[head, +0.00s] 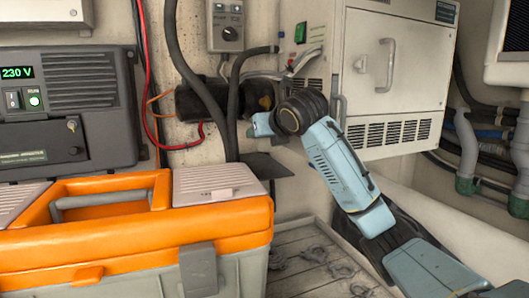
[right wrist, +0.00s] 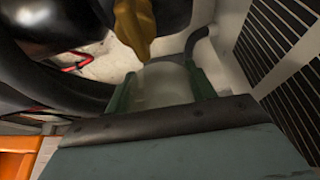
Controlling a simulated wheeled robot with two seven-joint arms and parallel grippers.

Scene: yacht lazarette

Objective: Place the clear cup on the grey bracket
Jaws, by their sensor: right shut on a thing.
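My right arm reaches up from the lower right in the head view, and its gripper is mostly hidden behind its own wrist. In the right wrist view the right gripper (right wrist: 163,78) has its two dark green fingers on either side of a pale, see-through clear cup (right wrist: 162,88). The gripper is shut on the cup. The cup cannot be made out in the head view. A dark grey flat plate, which looks like the grey bracket (head: 264,164), juts from the wall just below the right wrist. My left gripper is not in view.
An orange toolbox (head: 130,238) fills the lower left. A dark power unit (head: 65,110) is behind it. Thick black hoses and a dark cylinder (head: 200,100) are close to the right hand. A white vented cabinet (head: 385,75) stands to the right.

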